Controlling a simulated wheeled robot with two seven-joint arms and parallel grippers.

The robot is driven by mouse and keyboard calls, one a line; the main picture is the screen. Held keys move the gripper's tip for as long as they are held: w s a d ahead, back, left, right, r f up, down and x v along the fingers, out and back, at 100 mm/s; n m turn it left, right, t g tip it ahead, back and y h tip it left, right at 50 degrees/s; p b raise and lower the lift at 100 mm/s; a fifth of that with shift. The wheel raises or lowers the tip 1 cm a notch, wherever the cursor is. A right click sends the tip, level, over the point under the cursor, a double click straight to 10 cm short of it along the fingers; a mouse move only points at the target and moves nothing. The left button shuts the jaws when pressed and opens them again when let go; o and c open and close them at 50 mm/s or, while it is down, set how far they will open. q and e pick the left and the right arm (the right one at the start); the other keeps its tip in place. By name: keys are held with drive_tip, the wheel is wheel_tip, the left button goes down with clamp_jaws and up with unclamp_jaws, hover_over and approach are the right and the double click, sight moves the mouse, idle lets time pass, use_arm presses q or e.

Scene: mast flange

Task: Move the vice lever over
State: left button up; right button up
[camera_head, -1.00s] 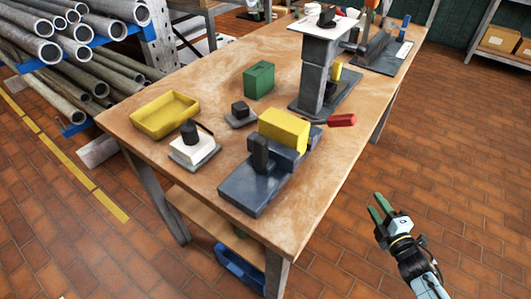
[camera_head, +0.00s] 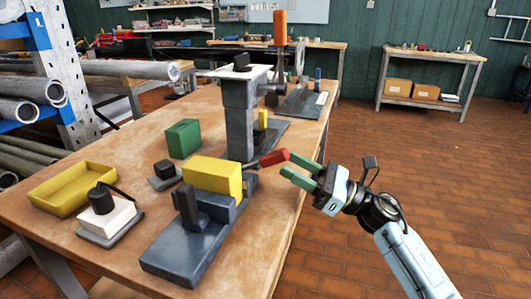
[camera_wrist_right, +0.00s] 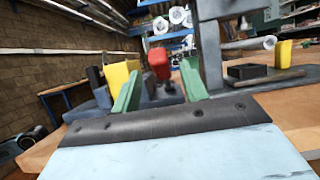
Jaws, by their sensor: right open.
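The grey vice (camera_head: 190,240) stands at the near edge of the wooden table with a yellow block (camera_head: 213,177) in it. Its lever has a red handle (camera_head: 274,158) that points out to the right, past the vice. My right gripper (camera_head: 289,166) is open, with its green fingers close to the red handle. In the right wrist view the red handle (camera_wrist_right: 158,64) shows between the two green fingers, beyond their tips or level with them; I cannot tell which. My left gripper is not in view.
A grey press-like column (camera_head: 238,118) stands just behind the lever. A green block (camera_head: 183,138), a yellow tray (camera_head: 73,188) and a white block with a black knob (camera_head: 108,220) lie to the left. The floor right of the table is clear.

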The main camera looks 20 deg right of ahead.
sight(270, 153)
drive_tip(key=x, duration=0.7)
drive_tip(key=shift+w+a, duration=0.1)
clamp_jaws()
